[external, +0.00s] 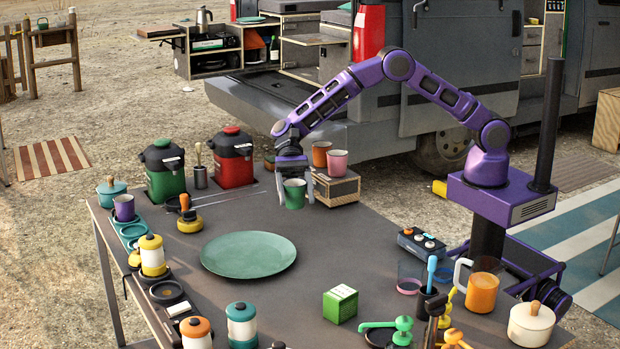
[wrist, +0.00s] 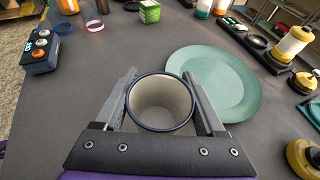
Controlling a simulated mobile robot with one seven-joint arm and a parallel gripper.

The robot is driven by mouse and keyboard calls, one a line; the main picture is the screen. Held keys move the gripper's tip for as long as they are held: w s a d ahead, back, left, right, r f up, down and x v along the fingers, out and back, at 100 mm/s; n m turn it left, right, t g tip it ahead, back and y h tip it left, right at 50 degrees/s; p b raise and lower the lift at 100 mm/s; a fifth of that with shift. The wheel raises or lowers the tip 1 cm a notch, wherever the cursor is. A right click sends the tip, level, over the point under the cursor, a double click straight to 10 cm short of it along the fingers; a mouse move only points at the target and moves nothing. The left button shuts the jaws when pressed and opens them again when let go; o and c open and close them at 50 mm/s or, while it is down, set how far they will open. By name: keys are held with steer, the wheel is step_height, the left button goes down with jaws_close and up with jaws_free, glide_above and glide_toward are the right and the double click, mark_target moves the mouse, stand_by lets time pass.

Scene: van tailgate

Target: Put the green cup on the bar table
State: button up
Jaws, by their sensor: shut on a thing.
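The green cup (external: 294,194) is upright between the two fingers of my gripper (external: 294,187), which is shut on it. It is over the back part of the large dark table (external: 335,255); I cannot tell whether its base touches the top. The wrist view shows the cup (wrist: 160,103) from above, empty, with a dark rim and pale inside, between my gripper's fingers (wrist: 163,108). I cannot tell for certain which surface is the bar table; a tall wooden stand (external: 52,38) is at the far left.
A green plate (external: 248,255) lies in front of the cup. Red (external: 232,160) and green (external: 164,170) canisters stand left. The table middle right of the plate is mostly clear.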

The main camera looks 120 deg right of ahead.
steer(key=shift+f+b, duration=0.4)
steer(key=shift+f, duration=2.7)
steer(key=shift+f, duration=0.1)
steer(key=shift+f, duration=0.15)
steer(key=o, duration=1.3)
steer(key=shift+o, duration=0.2)
steer(key=shift+d+r, duration=0.1)
steer(key=shift+r, duration=0.25)
steer(key=p+v, duration=0.1)
steer(key=v, duration=1)
steer(key=shift+s+d, duration=0.2)
steer(key=shift+d, duration=0.15)
